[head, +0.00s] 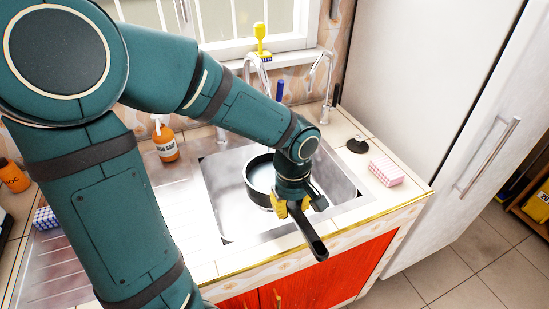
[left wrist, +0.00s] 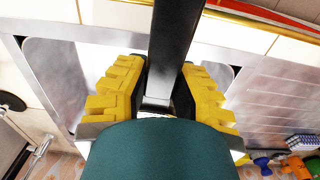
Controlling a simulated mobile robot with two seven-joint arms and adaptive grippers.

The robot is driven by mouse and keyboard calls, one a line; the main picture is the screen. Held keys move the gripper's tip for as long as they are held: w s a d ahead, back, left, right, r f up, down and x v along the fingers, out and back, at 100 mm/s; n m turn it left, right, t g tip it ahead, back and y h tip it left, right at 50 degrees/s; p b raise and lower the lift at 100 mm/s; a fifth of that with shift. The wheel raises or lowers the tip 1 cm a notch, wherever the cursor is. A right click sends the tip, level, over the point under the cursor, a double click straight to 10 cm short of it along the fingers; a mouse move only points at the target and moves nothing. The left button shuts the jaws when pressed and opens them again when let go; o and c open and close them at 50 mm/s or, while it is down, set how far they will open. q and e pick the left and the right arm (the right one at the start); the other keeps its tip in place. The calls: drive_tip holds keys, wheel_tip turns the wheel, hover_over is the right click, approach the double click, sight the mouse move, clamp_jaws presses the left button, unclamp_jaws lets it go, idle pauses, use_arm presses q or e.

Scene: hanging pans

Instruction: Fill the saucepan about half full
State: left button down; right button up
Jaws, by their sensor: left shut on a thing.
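The saucepan (head: 259,174) is dark outside with a pale inside, and it is in the metal sink basin (head: 222,190). My arm hides its right side. Its black handle (head: 312,236) points over the sink's front edge, and it also shows in the left wrist view (left wrist: 176,38). My left gripper (head: 288,206), with yellow pads, is shut on the handle; the pads flank it in the left wrist view (left wrist: 162,88). Curved metal taps (head: 320,70) stand behind the sink. I cannot tell whether water runs or how much is in the pan. My right gripper is out of view.
An orange soap bottle (head: 165,142) stands left of the basin. A pink checked sponge (head: 386,172) and a black plug (head: 357,145) lie on the right counter. A yellow brush (head: 261,42) is by the window. A white fridge (head: 440,110) stands at right.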

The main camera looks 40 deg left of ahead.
use_arm(q)
drive_tip(key=shift+s+d+r+p, duration=0.7)
drive_tip(key=shift+s+d+r, duration=0.35)
drive_tip(key=shift+r, duration=0.2)
drive_tip(key=shift+s+d+r+p, duration=0.7)
drive_tip(key=shift+s+d+r, duration=0.35)
drive_tip(key=shift+r, duration=0.2)
drive_tip(key=shift+w, duration=0.1)
